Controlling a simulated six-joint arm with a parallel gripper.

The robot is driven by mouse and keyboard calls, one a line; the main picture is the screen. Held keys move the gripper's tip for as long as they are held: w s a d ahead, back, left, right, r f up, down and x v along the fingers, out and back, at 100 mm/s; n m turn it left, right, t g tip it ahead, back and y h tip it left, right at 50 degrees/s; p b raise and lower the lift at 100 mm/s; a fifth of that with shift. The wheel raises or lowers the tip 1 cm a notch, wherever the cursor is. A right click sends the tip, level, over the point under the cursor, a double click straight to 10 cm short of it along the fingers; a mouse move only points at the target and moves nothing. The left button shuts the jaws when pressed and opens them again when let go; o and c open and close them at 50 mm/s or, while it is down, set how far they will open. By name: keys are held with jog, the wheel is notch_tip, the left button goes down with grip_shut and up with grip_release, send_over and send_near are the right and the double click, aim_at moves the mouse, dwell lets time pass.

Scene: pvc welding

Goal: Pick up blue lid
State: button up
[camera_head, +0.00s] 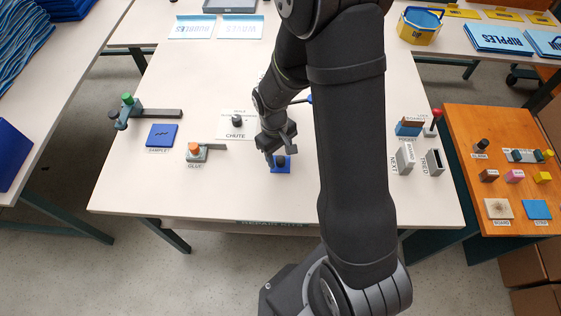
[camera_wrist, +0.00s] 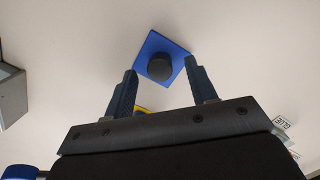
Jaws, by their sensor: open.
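The blue lid (camera_head: 282,168) is a flat blue square with a dark round knob on top. It lies on the white table in front of my gripper (camera_head: 277,153), which partly hides it in the head view. In the wrist view the lid (camera_wrist: 150,50) shows whole, just beyond the fingertips, with its knob (camera_wrist: 160,67) roughly in line with the gap between them. My gripper (camera_wrist: 160,78) is open, and nothing is seen held between its fingers. I cannot tell exactly how high the fingers are above the lid.
A blue square sample plate (camera_head: 162,135) lies to the left. The glue fixture (camera_head: 195,152) with an orange top stands between it and my gripper. The chute label (camera_head: 236,133) and a dark knob are behind. Grey holders (camera_head: 404,158) stand at right. The table's front left is clear.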

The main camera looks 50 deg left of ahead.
jog(key=shift+d+f, duration=0.1)
jog(key=shift+f, duration=0.65)
jog(key=shift+c, duration=0.2)
jog(key=c, duration=1)
jog(key=shift+r, duration=0.15)
